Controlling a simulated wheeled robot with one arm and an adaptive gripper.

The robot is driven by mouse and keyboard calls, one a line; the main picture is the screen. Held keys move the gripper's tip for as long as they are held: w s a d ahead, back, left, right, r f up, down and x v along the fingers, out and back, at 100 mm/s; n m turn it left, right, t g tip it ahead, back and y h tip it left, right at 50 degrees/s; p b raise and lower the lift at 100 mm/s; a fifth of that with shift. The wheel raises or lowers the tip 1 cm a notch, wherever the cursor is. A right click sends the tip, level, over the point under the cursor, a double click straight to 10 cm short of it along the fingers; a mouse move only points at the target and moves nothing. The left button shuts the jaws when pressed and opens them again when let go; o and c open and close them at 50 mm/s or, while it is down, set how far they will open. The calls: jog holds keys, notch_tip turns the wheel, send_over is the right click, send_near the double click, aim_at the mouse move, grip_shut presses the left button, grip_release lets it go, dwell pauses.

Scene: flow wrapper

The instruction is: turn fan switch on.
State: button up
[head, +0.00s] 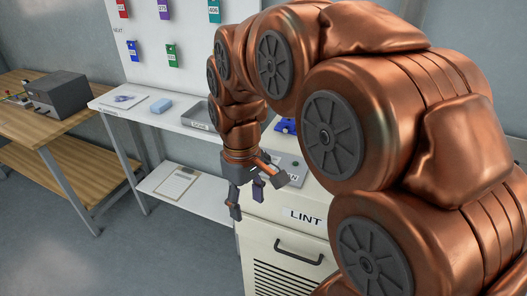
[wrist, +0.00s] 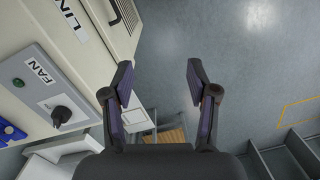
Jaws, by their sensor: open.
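The fan switch is a dark rotary knob (wrist: 62,115) on a grey panel (wrist: 40,72) at the left of the wrist view. A FAN label (wrist: 42,70) and a green round button (wrist: 18,83) sit by it. I cannot tell the knob's setting. My gripper (wrist: 160,85) is open and empty, with the knob off to its left and not between the fingers. In the head view my gripper (head: 248,202) hangs in front of the panel (head: 294,163), apart from the knob as far as I can see, and hides part of the panel.
The panel sits on a cream cabinet (head: 285,235) with a LINT label (head: 305,217) and a handle. A blue object (head: 285,126) lies behind the panel. A white bench (head: 165,118) with a grey tray stands left, then a wooden table (head: 35,125). Floor in front is clear.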

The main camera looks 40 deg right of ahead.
jog(key=w+d+r+n, duration=0.1)
jog(key=w+d, duration=0.4)
jog(key=w+d+r+n, duration=0.1)
jog(key=w+d, duration=0.4)
jog(key=w+d+r+n+t+p, duration=0.1)
jog(key=w+d, duration=0.4)
jog(key=d, duration=0.1)
jog(key=shift+w, duration=0.15)
jog(key=shift+w+d+f, duration=0.1)
jog(key=shift+d+f, duration=0.05)
jog(key=shift+f, duration=0.15)
jog(key=shift+f+p, duration=1.05)
jog(key=shift+f, duration=2.6)
grip_shut()
